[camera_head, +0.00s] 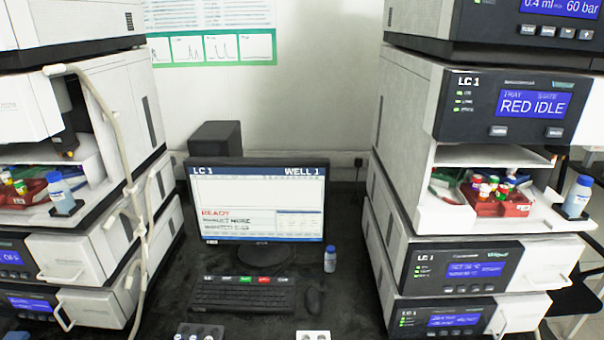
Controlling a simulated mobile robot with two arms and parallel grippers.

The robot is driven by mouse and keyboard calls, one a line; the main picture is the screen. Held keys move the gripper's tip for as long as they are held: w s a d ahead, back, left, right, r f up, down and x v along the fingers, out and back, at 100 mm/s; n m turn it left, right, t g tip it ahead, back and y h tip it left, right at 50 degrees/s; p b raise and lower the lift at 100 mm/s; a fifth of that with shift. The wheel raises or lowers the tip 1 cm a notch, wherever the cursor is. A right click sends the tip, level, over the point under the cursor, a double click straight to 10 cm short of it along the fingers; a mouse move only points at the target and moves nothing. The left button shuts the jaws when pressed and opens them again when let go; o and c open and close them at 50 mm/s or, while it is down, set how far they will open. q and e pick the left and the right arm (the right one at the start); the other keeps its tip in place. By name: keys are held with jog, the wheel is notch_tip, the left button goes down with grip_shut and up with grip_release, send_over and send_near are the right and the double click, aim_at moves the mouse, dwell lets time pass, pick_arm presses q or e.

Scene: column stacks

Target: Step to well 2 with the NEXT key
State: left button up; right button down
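The monitor (258,204) stands in the middle of the dark bench. Its header reads LC 1 on the left and WELL 1 on the right. Red text on the screen reads READY, with smaller dark lines below that I cannot read surely. A strip of labelled keys (255,279) runs along the back of the black keyboard (242,297), in front of the monitor. Some keys are dark, with a green and a red one right of the middle. The labels are too small to read, so I cannot tell which key is NEXT. Neither gripper is in view.
A mouse (315,300) and a small blue-capped bottle (330,259) stand right of the keyboard. Instrument stacks flank the bench; the right one displays RED IDLE (533,103) above a red vial tray (497,206). A pale tube (122,150) hangs at the left stack.

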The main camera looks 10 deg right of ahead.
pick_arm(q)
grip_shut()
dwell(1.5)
